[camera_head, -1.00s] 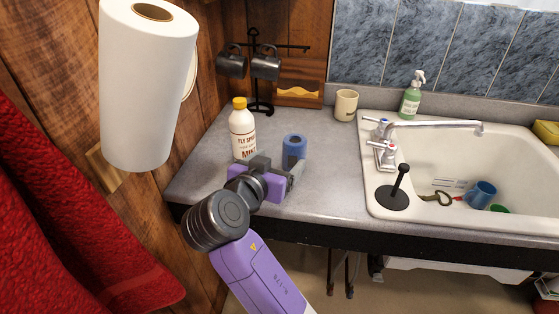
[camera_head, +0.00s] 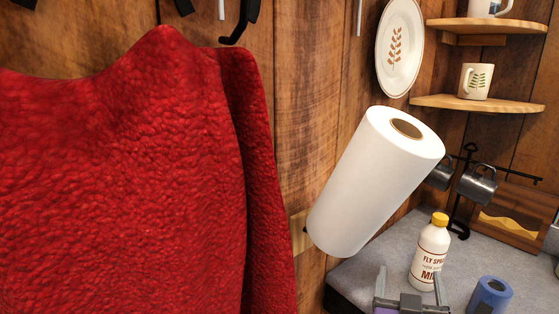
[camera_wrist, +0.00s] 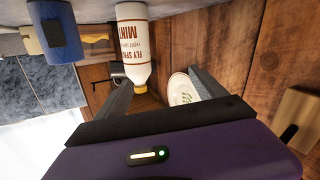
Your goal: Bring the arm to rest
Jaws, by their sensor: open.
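My gripper (camera_head: 410,277) shows at the bottom edge of the head view, fingers apart with nothing between them. Most of my arm is out of that view. In the wrist view, which is upside down, my gripper (camera_wrist: 158,80) is open too. A white fly spray bottle with a yellow cap (camera_head: 430,252) stands upright on the counter just behind the gripper. One finger overlaps its lower edge in the head view. The bottle also shows in the wrist view (camera_wrist: 133,45), beyond the fingers; I cannot tell the exact gap.
A blue roll-shaped item (camera_head: 490,296) stands on the grey counter (camera_head: 375,268), right of the gripper. A paper towel roll (camera_head: 375,185) sticks out from the wooden wall. A red fleecy cloth (camera_head: 130,170) hangs at left. Dark mugs (camera_head: 477,186) hang behind the bottle. Corner shelves (camera_head: 478,104) are above.

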